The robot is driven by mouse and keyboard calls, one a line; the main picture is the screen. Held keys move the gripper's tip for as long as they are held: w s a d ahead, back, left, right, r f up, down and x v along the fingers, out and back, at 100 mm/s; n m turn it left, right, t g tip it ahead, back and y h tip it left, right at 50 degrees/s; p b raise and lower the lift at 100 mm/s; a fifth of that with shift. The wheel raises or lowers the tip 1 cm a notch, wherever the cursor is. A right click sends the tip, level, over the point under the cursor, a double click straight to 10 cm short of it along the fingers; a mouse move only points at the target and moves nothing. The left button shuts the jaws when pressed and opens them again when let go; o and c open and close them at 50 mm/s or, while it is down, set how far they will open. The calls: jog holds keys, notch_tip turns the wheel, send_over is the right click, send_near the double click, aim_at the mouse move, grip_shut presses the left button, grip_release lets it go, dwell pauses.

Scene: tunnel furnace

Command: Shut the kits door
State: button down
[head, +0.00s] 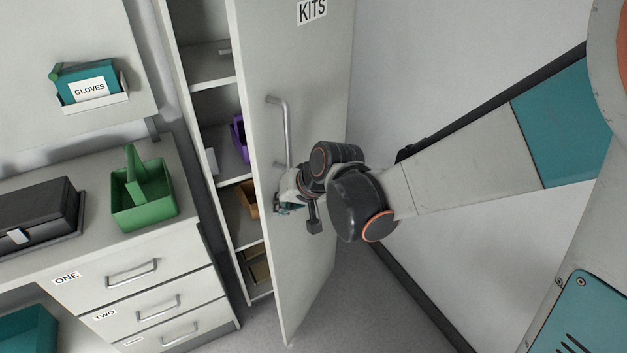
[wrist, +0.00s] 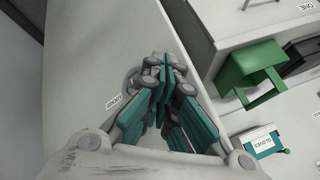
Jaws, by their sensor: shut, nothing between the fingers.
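The kits door (head: 310,75), a tall pale panel marked KITS, stands partly open in the head view, with the shelves behind its left edge showing. Its upright metal handle (head: 284,130) is on its outer face near that left edge. My gripper (head: 284,208) is shut and empty, just below the handle at the door's outer face. I cannot tell whether it touches the door. In the wrist view the closed teal fingers (wrist: 164,72) point toward the pale door surface (wrist: 95,55); the fingers hide part of it.
The cabinet shelves (head: 213,77) hold a purple bin (head: 240,138) and brown bins. To the left is a drawer counter (head: 188,212) with a green caddy (head: 143,195) and a black case (head: 38,212). A gloves box (head: 88,82) hangs above. Bare floor (head: 375,310) lies right of the door.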

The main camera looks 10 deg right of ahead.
jog(key=w+a+m+h, duration=0.1)
jog(key=w+a+m, duration=0.1)
jog(key=w+a, duration=0.4)
jog(key=w+a+m+t+h, duration=0.1)
jog(key=w+a+m+h, duration=0.1)
jog(key=w+a, duration=0.4)
jog(key=w+a+m+t+h, duration=0.1)
jog(key=w+a+m, duration=0.2)
jog(key=w+a, duration=0.2)
jog(key=shift+w+a+r+m+h+p, duration=0.15)
jog(key=shift+w+a+m+p, duration=0.05)
jog(key=shift+w, duration=0.6)
jog(key=shift+w+a+r+m+h+p, duration=0.1)
jog(key=shift+w+a+m+h+p, duration=0.1)
jog(key=shift+w, duration=0.7)
jog(key=shift+w, duration=0.1)
